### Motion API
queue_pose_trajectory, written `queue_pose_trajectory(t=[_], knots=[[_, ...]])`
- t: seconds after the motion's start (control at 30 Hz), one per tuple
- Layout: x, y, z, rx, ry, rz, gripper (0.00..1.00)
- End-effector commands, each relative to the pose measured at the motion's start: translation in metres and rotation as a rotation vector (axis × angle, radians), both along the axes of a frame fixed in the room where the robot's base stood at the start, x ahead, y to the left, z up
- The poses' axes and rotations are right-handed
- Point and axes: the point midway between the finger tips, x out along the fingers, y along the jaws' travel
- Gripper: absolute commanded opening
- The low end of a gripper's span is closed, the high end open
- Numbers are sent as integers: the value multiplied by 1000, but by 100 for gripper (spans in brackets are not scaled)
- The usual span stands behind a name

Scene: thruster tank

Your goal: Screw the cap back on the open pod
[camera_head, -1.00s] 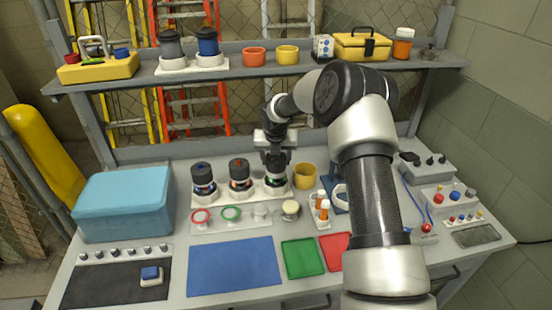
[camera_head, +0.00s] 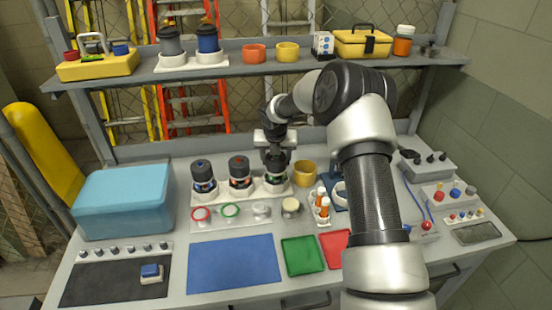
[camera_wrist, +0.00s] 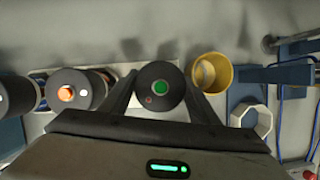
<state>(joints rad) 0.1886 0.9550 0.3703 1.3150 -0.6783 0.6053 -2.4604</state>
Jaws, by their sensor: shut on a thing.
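Three pods stand in a row in a white holder at the back of the bench. The left pod (camera_head: 203,176) and the middle pod (camera_head: 239,172) carry dark caps. My gripper (camera_head: 275,158) points down over the right pod (camera_head: 275,181), with its fingers on either side of the top. In the wrist view my gripper (camera_wrist: 161,98) is shut on a dark round cap (camera_wrist: 157,75) with a green centre dot. The cap covers the right pod from above. I cannot tell whether its thread is fully seated.
A yellow cup (camera_head: 304,174) stands close to the right of the right pod. In front are a rack with orange vials (camera_head: 323,207) and round pieces on a grey strip (camera_head: 261,211). A blue box (camera_head: 123,203) is at left. A shelf (camera_head: 230,67) runs above. The blue mat (camera_head: 233,264) is bare.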

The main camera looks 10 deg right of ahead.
Motion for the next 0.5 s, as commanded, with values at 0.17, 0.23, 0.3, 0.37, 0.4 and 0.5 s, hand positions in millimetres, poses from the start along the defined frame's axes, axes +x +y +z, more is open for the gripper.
queue_pose_trajectory(t=[0.17,0.23,0.3,0.37,0.4,0.5], knots=[[0,0,-1,0,-1,0,33],[0,0,-1,0,-1,0,33],[0,0,-1,0,-1,0,66],[0,0,-1,0,-1,0,76],[0,0,-1,0,-1,0,77],[0,0,-1,0,0,0,77]])
